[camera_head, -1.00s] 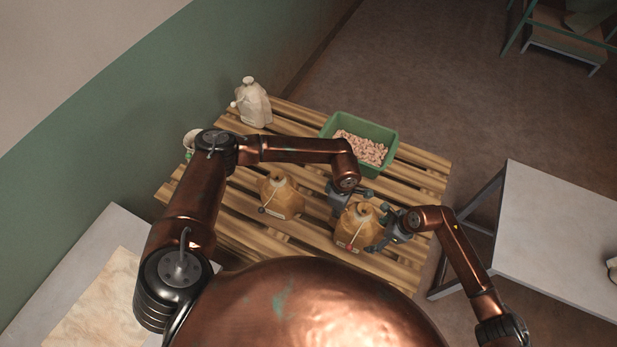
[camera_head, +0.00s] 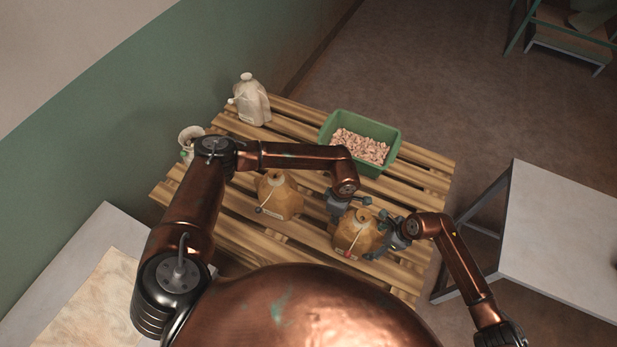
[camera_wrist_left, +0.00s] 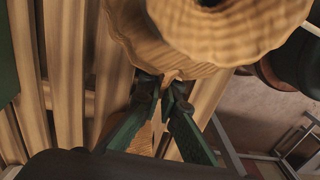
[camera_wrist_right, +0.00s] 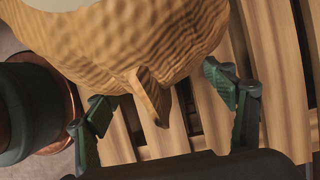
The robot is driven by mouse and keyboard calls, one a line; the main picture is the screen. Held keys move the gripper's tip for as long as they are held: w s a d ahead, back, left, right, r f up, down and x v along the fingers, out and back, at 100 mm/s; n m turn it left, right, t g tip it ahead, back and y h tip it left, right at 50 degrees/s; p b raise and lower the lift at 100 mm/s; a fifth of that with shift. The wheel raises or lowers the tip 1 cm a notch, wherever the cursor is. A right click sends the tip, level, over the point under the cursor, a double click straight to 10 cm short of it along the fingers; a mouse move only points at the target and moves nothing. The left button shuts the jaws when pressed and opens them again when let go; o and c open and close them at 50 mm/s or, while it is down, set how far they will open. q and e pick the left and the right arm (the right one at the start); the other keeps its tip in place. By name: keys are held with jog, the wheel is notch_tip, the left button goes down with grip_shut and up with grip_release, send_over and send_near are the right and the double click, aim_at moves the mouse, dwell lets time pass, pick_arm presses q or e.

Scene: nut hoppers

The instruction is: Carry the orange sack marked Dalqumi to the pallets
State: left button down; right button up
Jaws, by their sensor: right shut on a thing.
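An orange-tan sack (camera_head: 353,236) with a tied neck, a white cord and a small label with a red mark stands at the front right of the slatted wooden pallet (camera_head: 228,238). I cannot read its label. A similar orange sack (camera_head: 279,197) stands to its left. My left gripper (camera_head: 352,202) is at the first sack's far side; in the left wrist view its fingertips (camera_wrist_left: 165,88) are close together at a small corner of it, but whether they grip is unclear.
A green bin (camera_head: 390,131) of pinkish-tan nuts stands at the pallet's back right. A white sack (camera_head: 251,103) stands at the back left, and a pale container (camera_head: 188,140) is partly hidden by my left arm. A grey table (camera_head: 570,235) is at right; open floor lies beyond.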

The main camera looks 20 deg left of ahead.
pick_arm(q)
jog(key=c, duration=2.6)
grip_release()
jog(key=shift+s+d+f, duration=0.15)
jog(key=shift+s+d, duration=0.15)
jog(key=shift+d, duration=0.25)
pick_arm(e)
jog(key=o, duration=1.7)
jog(key=shift+w+a+r, duration=0.15)
jog(key=shift+a+r, duration=0.1)
jog(key=shift+a, duration=0.35)
jog(key=shift+c, duration=0.2)
pick_arm(q)
jog(key=o, duration=0.3)
pick_arm(e)
jog(key=o, duration=0.3)
jog(key=shift+d, duration=0.1)
pick_arm(q)
jog(key=shift+o, duration=0.7)
jog(key=shift+w+a, duration=0.15)
jog(key=shift+a, duration=0.05)
pick_arm(e)
jog(key=shift+o, duration=0.6)
jog(key=shift+d+f, duration=0.2)
